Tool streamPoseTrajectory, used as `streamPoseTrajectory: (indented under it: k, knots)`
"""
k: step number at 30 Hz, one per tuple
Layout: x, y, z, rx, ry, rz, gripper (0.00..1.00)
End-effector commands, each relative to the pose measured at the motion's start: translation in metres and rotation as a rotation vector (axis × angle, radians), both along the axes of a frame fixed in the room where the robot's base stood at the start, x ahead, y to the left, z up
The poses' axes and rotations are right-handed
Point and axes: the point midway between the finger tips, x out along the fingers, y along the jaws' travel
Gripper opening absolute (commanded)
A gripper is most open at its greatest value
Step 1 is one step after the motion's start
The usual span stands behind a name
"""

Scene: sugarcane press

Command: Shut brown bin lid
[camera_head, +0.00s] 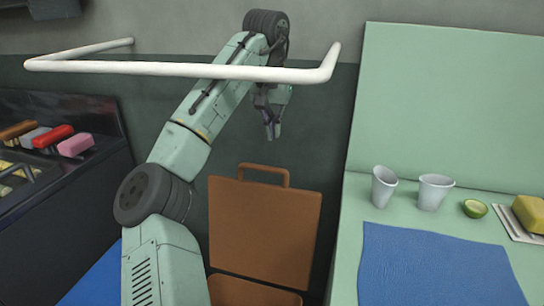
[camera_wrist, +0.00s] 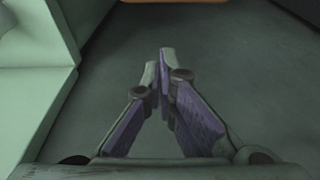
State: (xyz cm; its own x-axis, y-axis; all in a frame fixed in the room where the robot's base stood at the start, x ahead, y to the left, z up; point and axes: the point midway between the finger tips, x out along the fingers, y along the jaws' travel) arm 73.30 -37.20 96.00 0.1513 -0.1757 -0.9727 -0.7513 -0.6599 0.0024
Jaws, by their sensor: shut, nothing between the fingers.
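In the head view, the brown bin lid (camera_head: 262,228) stands open, upright with its handle (camera_head: 263,170) on its top edge. The top of the brown bin (camera_head: 250,292) shows just below it at the bottom of the picture; most of the bin is out of view. My gripper (camera_head: 273,132) hangs in the air above the lid's handle, apart from it, pointing down. In the wrist view my gripper (camera_wrist: 163,62) has its fingertips together with nothing between them. A thin brown edge (camera_wrist: 172,1) shows at the top of the wrist view.
A white rail (camera_head: 180,70) crosses near my arm. On the right, a green counter (camera_head: 345,250) holds cups (camera_head: 434,192), a cut lime (camera_head: 475,208), a blue mat (camera_head: 430,265) and a yellow block (camera_head: 530,213). A dark counter (camera_head: 85,195) stands at left.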

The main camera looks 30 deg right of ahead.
Motion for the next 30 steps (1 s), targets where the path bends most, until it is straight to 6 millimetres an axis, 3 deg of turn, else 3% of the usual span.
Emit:
streamPoseTrajectory:
  k: [4, 8, 19, 21, 30]
  knots:
    - [0.000, 0.002, -0.004, 0.013, 0.008, 0.008, 0.00]
    - [0.003, -0.001, -0.022, 0.012, 0.009, 0.006, 0.00]
    - [0.014, -0.014, -0.098, 0.012, 0.008, 0.006, 0.00]
    - [0.006, -0.004, -0.086, 0.009, 0.001, 0.005, 0.00]
    - [-0.010, 0.012, -0.077, 0.008, 0.005, 0.006, 0.00]
